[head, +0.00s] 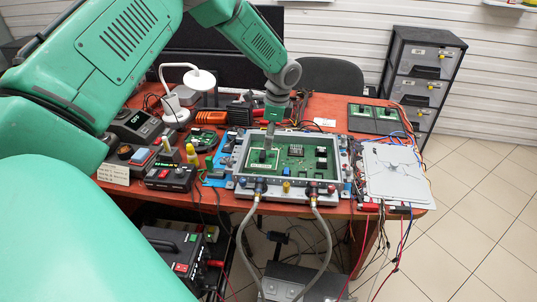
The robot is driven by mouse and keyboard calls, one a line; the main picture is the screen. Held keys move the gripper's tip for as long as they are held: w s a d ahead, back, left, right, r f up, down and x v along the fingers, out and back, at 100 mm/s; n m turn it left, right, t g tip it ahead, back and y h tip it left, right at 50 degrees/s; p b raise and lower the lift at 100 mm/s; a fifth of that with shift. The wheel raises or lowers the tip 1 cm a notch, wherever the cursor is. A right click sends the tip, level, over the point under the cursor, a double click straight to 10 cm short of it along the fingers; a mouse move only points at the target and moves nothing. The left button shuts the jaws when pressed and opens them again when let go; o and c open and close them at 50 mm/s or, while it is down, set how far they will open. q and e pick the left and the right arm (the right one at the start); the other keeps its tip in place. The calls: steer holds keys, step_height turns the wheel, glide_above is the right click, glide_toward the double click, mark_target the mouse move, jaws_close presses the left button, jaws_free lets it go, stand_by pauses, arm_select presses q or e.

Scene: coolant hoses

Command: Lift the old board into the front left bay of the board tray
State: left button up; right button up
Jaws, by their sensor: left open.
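My left gripper (268,140) points down over the left part of an open metal housing (228,165) on the bench. It is open, with its fingertips just above a small green board (262,158) with a pale edge, which looks like the old board. I cannot tell whether the fingers touch it. The small board sits inside the housing on a larger green board (312,165). A dark tray (350,127) with green boards in it, probably the board tray, lies at the back right of the bench. Its front left bay is too small to make out. My right gripper is not in view.
Two grey hoses (328,235) hang from the housing's front. A silver lid (395,172) lies to its right, with cables around it. Test devices (170,177) and a white lamp (199,79) crowd the left side. The bench (325,105) has little bare room behind the housing.

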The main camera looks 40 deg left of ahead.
mark_target(261, 153)
arm_select(q)
steer(key=shift+h, duration=0.3)
steer(key=a+f, duration=0.4)
steer(key=f, duration=0.1)
steer(key=shift+s+a+f, duration=0.15)
steer(key=shift+s+a, duration=0.05)
steer(key=shift+a, duration=0.05)
steer(key=f, duration=0.1)
steer(key=d+f, duration=0.1)
steer(key=shift+w+d+f, duration=0.1)
steer(key=shift+d+f, duration=0.2)
steer(key=shift+f, duration=0.1)
steer(key=shift+w+d+f, duration=0.15)
steer(key=shift+d+f, duration=0.15)
steer(key=shift+d, duration=0.05)
steer(key=shift+a, duration=0.25)
steer(key=shift+s+a+f, duration=0.1)
steer(key=shift+s+a, duration=0.15)
steer(key=shift+a, duration=0.15)
steer(key=c, duration=1.2)
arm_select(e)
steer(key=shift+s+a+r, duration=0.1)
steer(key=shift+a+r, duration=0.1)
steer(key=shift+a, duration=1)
